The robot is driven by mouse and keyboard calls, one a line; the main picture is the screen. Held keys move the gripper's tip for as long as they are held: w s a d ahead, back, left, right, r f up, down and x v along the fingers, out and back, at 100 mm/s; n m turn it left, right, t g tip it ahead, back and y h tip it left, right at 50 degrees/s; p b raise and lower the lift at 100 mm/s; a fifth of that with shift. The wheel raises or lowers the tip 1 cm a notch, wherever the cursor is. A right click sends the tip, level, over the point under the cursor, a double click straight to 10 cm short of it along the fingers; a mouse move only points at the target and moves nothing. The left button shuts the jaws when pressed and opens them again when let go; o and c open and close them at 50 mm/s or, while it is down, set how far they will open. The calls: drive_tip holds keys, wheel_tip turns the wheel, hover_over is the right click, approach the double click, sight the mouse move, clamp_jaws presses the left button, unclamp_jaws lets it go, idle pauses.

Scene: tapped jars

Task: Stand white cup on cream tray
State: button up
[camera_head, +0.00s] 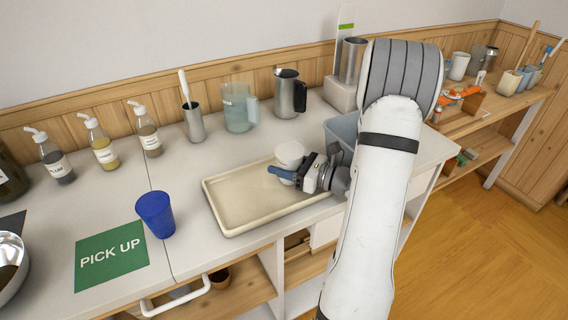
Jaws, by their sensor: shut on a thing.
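The white cup (289,155) is at the back right part of the cream tray (226,222). My gripper (284,173) is shut on the cup from the right, with a blue finger across its near side. The cup looks upright. Its base is partly hidden by my gripper, so I cannot tell whether it touches the tray. The rest of the tray is empty.
A blue cup (155,214) stands left of the tray beside a green PICK UP mat (111,255). A clear jug (238,107), a metal pitcher (289,94) and several bottles line the back. A grey-blue bin (341,130) sits right of the tray, partly behind my arm.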

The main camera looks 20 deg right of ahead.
sight(287, 143)
drive_tip(key=shift+s+a+f+b, duration=0.1)
drive_tip(key=shift+s+f+b, duration=0.15)
drive_tip(key=shift+f+b, duration=0.5)
idle(0.5)
drive_tip(key=o, duration=1.1)
drive_tip(key=shift+f, duration=0.15)
drive_tip(key=shift+c, duration=0.2)
drive_tip(key=shift+s+f, duration=0.1)
drive_tip(key=shift+s, duration=0.15)
drive_tip(key=shift+d, duration=0.25)
drive_tip(key=shift+w+r+p, duration=0.1)
drive_tip(key=shift+r+p, duration=0.15)
drive_tip(key=shift+p, duration=0.15)
drive_tip(key=shift+w+d+r+p, duration=0.2)
drive_tip(key=shift+d+r+p, duration=0.05)
drive_tip(key=shift+r+p, duration=2.95)
drive_tip(key=shift+r, duration=0.9)
